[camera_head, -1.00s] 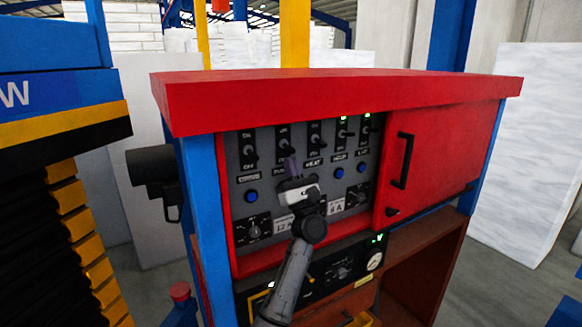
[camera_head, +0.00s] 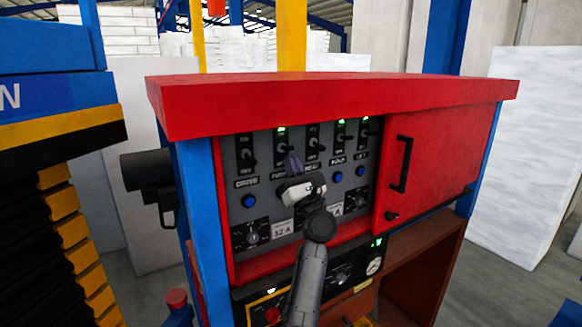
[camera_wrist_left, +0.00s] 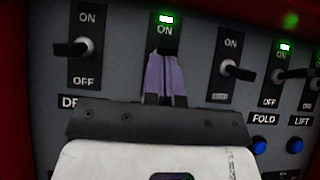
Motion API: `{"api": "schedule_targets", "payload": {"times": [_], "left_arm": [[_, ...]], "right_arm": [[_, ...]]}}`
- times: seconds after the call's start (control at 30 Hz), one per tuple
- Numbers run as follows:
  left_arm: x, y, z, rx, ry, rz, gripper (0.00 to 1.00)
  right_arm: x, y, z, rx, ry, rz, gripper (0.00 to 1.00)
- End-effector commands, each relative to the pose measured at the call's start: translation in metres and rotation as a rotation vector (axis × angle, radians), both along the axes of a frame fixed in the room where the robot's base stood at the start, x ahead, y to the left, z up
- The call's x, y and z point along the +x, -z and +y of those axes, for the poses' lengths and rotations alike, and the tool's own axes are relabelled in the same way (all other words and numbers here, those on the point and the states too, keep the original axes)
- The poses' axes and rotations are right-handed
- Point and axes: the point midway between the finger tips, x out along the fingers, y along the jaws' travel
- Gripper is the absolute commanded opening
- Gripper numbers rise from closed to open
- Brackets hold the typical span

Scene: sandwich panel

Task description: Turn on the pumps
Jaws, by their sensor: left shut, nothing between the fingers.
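The grey control panel (camera_head: 236,215) has a row of switches. The second switch (camera_head: 281,138), whose label beneath is partly hidden, has its green light lit; it also shows in the left wrist view (camera_wrist_left: 166,35). My left gripper (camera_head: 293,162) is shut and empty, with its purple fingertips in front of the panel just below and right of this switch. In the left wrist view the fingertips (camera_wrist_left: 166,75) cover this switch's lever, so its position and any contact are hidden. My right gripper is not in view.
The DRIVE switch (camera_wrist_left: 84,46) at left is unlit, with its lever about level. The third switch (camera_wrist_left: 229,68) appears unlit. FOLD (camera_wrist_left: 283,63) is lit, as is the fifth switch (camera_head: 362,135). Blue buttons and dials sit below. A red door (camera_head: 435,160) adjoins at right.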

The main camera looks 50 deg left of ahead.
Motion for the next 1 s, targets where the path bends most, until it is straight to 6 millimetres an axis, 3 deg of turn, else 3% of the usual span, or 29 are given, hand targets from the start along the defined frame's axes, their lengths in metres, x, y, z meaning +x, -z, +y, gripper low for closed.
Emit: {"api": "schedule_targets", "payload": {"times": [0.3,0.7,1.0], "left_arm": [[0.0,0.047,-0.008,-0.001,0.003,0.001,0.0],[-0.006,0.082,-0.071,-0.001,0.004,0.001,0.0],[-0.008,0.09,-0.088,-0.001,0.001,0.001,0.0]], "right_arm": [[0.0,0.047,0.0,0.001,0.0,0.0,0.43],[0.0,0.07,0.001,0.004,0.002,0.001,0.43],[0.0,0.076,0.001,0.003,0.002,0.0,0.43]]}}
